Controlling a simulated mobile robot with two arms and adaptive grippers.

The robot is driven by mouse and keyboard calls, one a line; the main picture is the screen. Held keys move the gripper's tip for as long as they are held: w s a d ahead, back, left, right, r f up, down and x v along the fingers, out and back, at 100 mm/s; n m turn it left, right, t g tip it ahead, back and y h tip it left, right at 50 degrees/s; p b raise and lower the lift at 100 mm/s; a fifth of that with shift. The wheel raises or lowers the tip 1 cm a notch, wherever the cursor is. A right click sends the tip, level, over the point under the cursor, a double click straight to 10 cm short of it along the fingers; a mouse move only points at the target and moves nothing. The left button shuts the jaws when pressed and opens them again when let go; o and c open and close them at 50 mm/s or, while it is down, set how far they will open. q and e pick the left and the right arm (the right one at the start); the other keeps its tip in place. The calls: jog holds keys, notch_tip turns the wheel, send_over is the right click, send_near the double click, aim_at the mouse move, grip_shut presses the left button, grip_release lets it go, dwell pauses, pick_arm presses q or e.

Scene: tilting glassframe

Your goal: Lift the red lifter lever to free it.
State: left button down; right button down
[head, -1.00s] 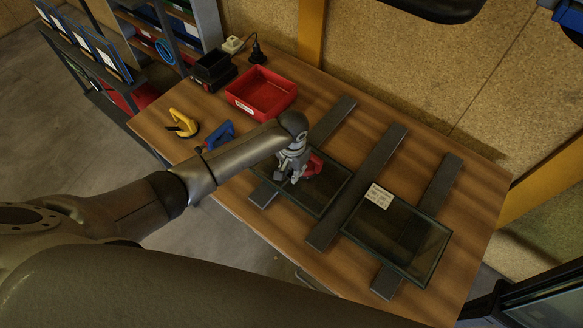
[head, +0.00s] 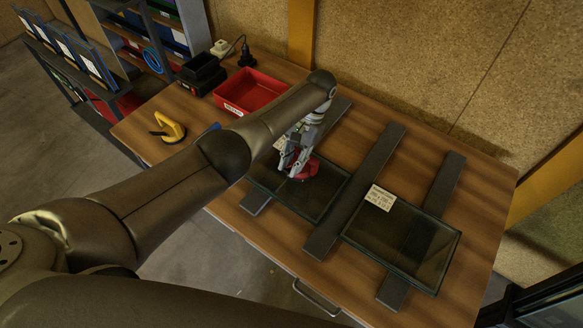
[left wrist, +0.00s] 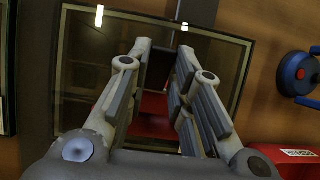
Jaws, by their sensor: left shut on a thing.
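The red lifter (head: 309,167) sits on the left glass pane (head: 322,200) on the table. My left gripper (head: 293,173) points down at it, with its fingers shut on the red lever. In the left wrist view the red lifter (left wrist: 152,117) shows between and below the two fingers (left wrist: 163,62), over the dark pane (left wrist: 90,60). The fingers hide part of the lever, so I cannot tell how far it is raised. My right gripper is not in view.
A second pane (head: 420,245) with a white label (head: 380,197) lies to the right across dark bars (head: 375,170). A red bin (head: 247,92), a yellow lifter (head: 168,127) and a blue lifter (left wrist: 302,73) are nearby. My arm crosses the table's left side.

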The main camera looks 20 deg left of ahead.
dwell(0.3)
pick_arm(q)
jog(key=c, duration=1.3)
grip_release()
jog(key=shift+w, duration=0.1)
jog(key=shift+v, duration=3.75)
jog(key=shift+f, duration=0.1)
